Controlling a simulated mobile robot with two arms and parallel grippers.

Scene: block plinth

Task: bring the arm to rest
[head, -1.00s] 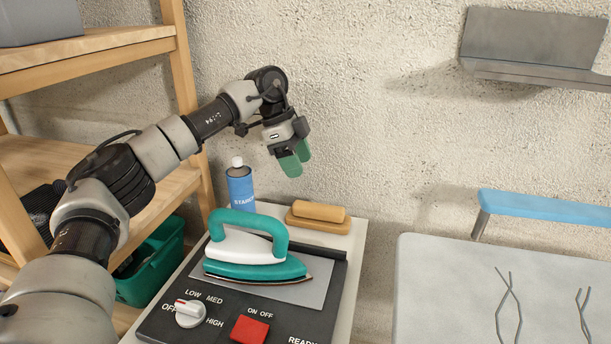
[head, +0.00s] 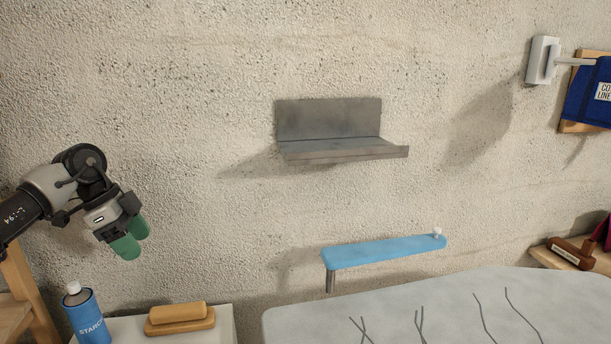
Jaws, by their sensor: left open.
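My left gripper (head: 130,241) shows at the left of the head view, with green fingertips pointing down and to the right. It is open and holds nothing. It hangs in free air in front of the wall, above the blue starch can (head: 86,318) and the wooden-backed brush or block (head: 179,318). My left arm (head: 22,212) comes in from the left edge. My right gripper is not in view.
A grey metal wall shelf (head: 340,150) is empty. A narrow blue board (head: 385,251) stands behind the pale ironing surface (head: 300,322). A white wall hook (head: 543,61) and blue cloth (head: 590,95) are at upper right. A stamp-like wooden item (head: 572,252) sits at right.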

